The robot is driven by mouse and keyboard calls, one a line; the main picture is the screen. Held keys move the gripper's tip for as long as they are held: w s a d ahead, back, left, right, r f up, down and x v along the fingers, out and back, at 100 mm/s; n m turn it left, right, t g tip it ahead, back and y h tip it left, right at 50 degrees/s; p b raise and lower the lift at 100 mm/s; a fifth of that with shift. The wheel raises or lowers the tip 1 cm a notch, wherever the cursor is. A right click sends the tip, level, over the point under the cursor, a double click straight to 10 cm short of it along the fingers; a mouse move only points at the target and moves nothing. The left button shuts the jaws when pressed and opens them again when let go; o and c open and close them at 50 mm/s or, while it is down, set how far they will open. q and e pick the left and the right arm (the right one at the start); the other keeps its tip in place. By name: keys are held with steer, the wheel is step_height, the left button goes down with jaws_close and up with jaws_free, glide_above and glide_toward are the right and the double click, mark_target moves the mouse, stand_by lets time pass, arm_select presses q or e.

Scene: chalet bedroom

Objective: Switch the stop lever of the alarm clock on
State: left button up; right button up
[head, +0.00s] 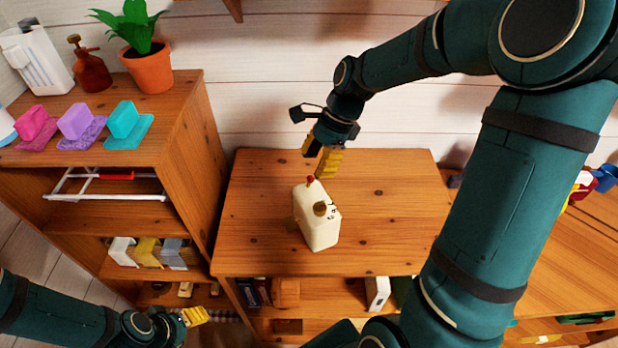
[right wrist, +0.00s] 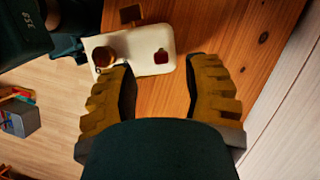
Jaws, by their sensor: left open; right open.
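The alarm clock (head: 319,233) is a cream box standing on the wooden table. A small red piece (head: 310,180), possibly its stop lever, sticks up from the top, and a brown round knob (head: 320,208) is nearby. In the right wrist view the clock (right wrist: 134,48) lies beyond the fingertips, with the red piece (right wrist: 161,57) roughly between their lines. My right gripper (head: 321,162) is open and empty, just above and behind the clock's top. I cannot tell whether a finger touches it. My left gripper (head: 196,316) is open, low at the left, far from the clock.
The wooden table (head: 385,215) is clear around the clock. A taller shelf (head: 185,125) at the left holds a potted plant (head: 148,66), a brown bottle (head: 90,70) and coloured blocks. Items fill the shelf below the table. My right arm covers much of the right side.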

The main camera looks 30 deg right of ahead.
mark_target(310, 177)
steer(key=x, duration=0.5)
jaws_close()
